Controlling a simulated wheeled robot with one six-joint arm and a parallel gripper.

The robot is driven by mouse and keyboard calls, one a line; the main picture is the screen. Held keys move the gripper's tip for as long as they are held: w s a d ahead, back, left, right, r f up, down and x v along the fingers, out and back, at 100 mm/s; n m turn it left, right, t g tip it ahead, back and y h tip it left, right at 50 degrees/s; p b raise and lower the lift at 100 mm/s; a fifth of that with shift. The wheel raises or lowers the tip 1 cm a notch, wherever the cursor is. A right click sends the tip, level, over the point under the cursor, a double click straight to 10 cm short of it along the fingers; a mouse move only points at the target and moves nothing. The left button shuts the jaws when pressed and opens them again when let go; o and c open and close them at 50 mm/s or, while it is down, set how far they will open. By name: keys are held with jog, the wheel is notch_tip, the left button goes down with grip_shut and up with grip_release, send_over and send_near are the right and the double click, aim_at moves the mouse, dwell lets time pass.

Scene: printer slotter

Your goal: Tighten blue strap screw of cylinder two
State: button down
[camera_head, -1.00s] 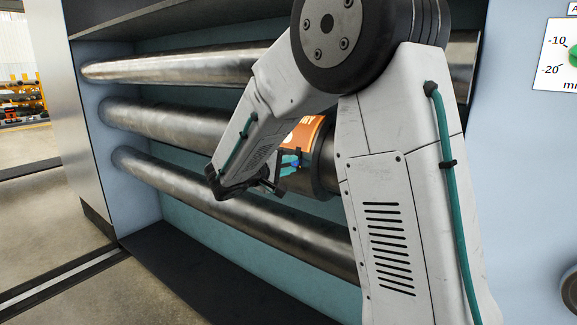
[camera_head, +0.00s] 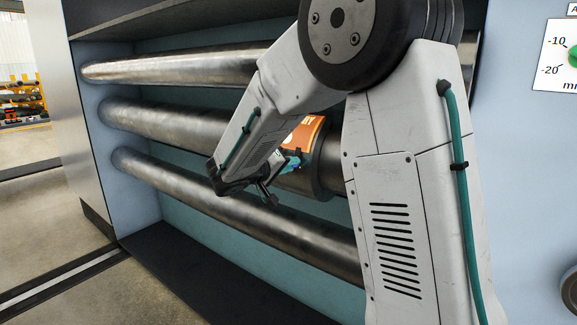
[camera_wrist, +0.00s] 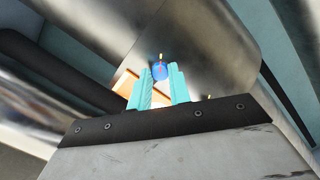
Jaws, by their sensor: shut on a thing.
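The middle cylinder (camera_head: 160,121) lies across the machine bay and carries a dark band (camera_head: 326,165) and an orange label (camera_head: 305,132). The blue screw (camera_wrist: 160,71) shows in the wrist view against the shiny cylinder surface, with a small yellow-orange mark above it. My gripper (camera_wrist: 161,74) has its two teal fingers on either side of the blue screw and is shut on it. In the head view my gripper (camera_head: 293,161) is at the cylinder's near side, beside the label. The screw is not clear there, and my arm hides part of the band.
An upper cylinder (camera_head: 180,67) and a lower cylinder (camera_head: 200,194) run parallel, above and below. A dark ledge (camera_head: 200,275) lies under them. A light blue panel with a gauge display (camera_head: 560,55) stands at the right. Open floor (camera_head: 50,240) shows at left.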

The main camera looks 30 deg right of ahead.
dwell(0.3)
jog(key=c, duration=1.3)
grip_release()
jog(key=shift+a, duration=0.1)
jog(key=v, duration=0.7)
jog(key=shift+a, duration=0.35)
jog(key=shift+s, duration=0.1)
